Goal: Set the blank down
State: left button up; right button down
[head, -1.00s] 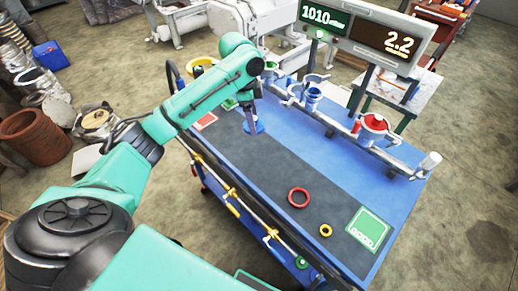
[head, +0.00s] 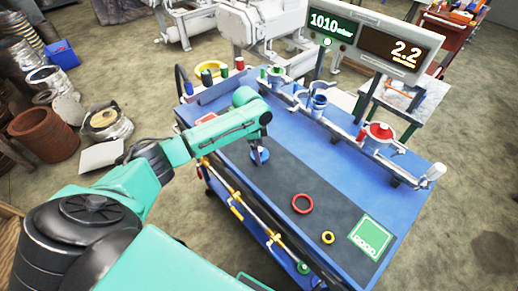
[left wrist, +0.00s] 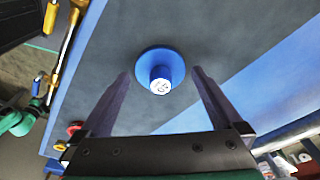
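The blank, a blue disc with a short upright stem and a pale marked top, sits on the dark grey mat (head: 275,180) in the head view (head: 261,156). In the left wrist view the blank (left wrist: 172,60) lies flat between and beyond my fingertips. My left gripper (head: 257,145) is just above it, partly hidden by my arm. In the left wrist view my left gripper (left wrist: 160,73) is open, its two fingers apart on either side of the stem with clear gaps. My right gripper is not in view.
A red ring (head: 302,194) and a yellow ring (head: 328,238) lie on the mat, near a green marked pad (head: 371,237). A pipe manifold with a red-topped flange (head: 378,133) runs along the far table edge, below display panels (head: 370,45).

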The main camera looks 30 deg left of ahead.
pick_arm(q)
notch_tip(320, 180, up, 12)
jog(key=a+b, duration=0.1)
jog(key=shift+s+a, duration=0.3)
jog(key=shift+s, duration=0.1)
jog(key=shift+f, duration=0.1)
